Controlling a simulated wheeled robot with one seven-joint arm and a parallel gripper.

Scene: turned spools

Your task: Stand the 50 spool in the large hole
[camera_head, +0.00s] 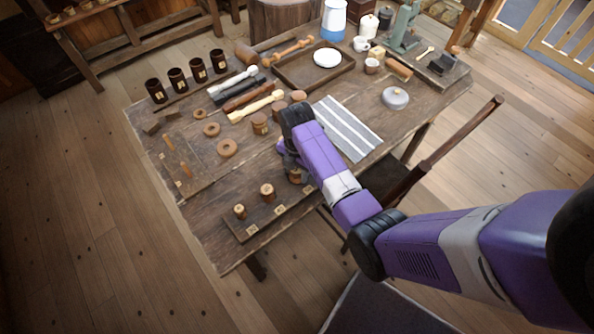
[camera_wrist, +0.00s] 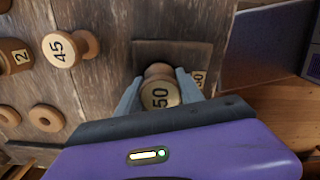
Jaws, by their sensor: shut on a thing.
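The 50 spool (camera_wrist: 160,94), pale wood with "50" on its top, is between the two grey fingers of my gripper (camera_wrist: 158,92) in the wrist view. The fingers are shut on it. In the head view the spool (camera_head: 296,177) shows below my gripper, partly hidden by it, at the right end of the dark hole board (camera_head: 253,229). A label marked 50 (camera_wrist: 199,78) is beside the spool in the wrist view. The large hole is hidden, and I cannot tell whether the spool is in it or above it.
Two spools (camera_head: 267,191) stand in the board's other places. A 45 spool (camera_wrist: 62,48) stands on the table, with wooden rings (camera_head: 228,148) near it. A striped cloth (camera_head: 346,128), tray (camera_head: 313,70) and chair (camera_head: 432,150) lie around my arm.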

